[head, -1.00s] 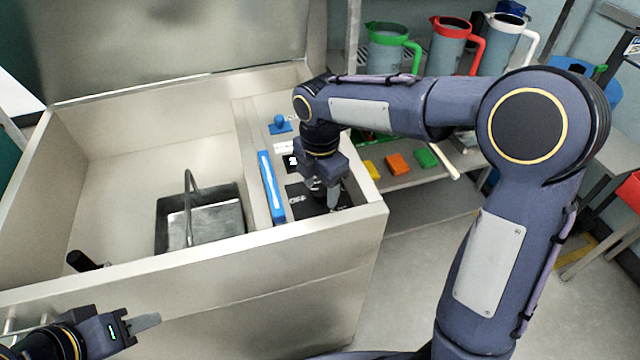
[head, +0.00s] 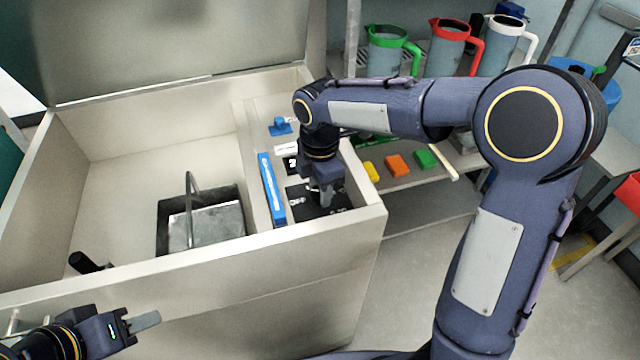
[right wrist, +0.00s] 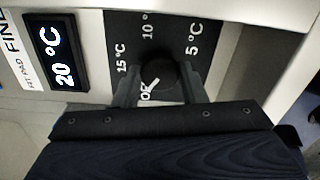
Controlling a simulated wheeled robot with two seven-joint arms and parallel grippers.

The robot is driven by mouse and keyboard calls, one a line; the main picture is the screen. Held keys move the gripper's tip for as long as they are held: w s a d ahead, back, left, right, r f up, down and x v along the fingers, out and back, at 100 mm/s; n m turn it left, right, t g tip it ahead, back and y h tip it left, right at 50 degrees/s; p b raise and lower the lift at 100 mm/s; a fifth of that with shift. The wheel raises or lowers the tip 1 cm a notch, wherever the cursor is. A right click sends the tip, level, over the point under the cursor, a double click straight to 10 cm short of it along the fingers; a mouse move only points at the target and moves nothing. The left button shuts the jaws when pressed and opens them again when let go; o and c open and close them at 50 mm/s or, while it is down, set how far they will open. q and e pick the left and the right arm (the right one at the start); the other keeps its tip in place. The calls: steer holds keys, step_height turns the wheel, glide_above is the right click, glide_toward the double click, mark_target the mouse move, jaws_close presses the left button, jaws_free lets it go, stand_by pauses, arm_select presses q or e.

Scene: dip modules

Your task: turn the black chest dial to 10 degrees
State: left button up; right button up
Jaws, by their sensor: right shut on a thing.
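The black dial (right wrist: 158,77) shows in the right wrist view, on a black plate (right wrist: 168,25) marked 15 °C, 10 °, 5 °C and a partly hidden "OF". Its white pointer line lies toward the "OF" mark, on the side near my gripper. My right gripper (right wrist: 166,88) is shut on the dial, one finger on each side. In the head view my right gripper (head: 325,200) points down over the black plate, and its fingers hide the dial. My left gripper (head: 142,322) is away from the dial at the lower left, its finger seen from the side.
A display (right wrist: 55,52) beside the plate reads 20 °C. A blue strip (head: 271,190) lies left of the panel. The open chest (head: 110,165) holds a metal box with a handle (head: 205,228). Jugs and colored blocks stand on shelves behind.

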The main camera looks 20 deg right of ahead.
steer(key=m+p, duration=0.1)
steer(key=m, duration=0.5)
steer(key=shift+r, duration=0.1)
steer(key=m+p, duration=0.1)
steer(key=m, duration=0.5)
steer(key=shift+m, duration=0.4)
steer(key=m, duration=0.6)
steer(key=shift+p, duration=0.35)
steer(key=m, duration=0.6)
steer(key=shift+p, duration=0.35)
steer(key=shift+m, duration=0.4)
steer(key=o, duration=1)
